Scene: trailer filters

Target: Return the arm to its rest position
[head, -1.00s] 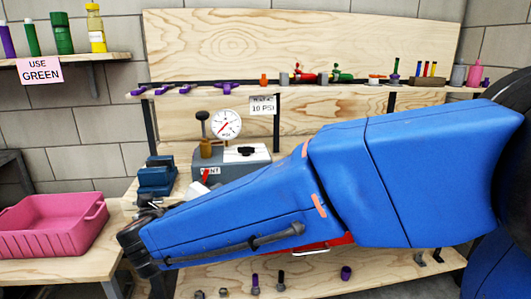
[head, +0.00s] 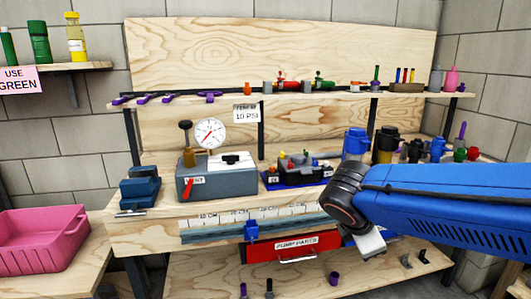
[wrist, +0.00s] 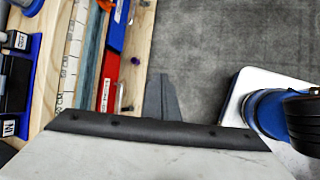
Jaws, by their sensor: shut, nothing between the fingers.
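My blue arm (head: 450,205) reaches in from the right edge of the head view, in front of the right part of the workbench. My gripper (head: 370,244) hangs at its end, just right of the red drawer labelled "PUMP PARTS" (head: 283,245). In the wrist view, my gripper's two grey fingers (wrist: 163,98) lie side by side, shut and empty, over grey floor. No contact with the bench or drawer is visible.
The wooden bench (head: 150,235) carries a grey gauge box (head: 215,183), a blue vise (head: 140,188) and a blue tray of small parts. Blue and black fittings stand behind my arm. A pink bin (head: 45,240) is at left. The wrist view shows open floor (wrist: 215,45).

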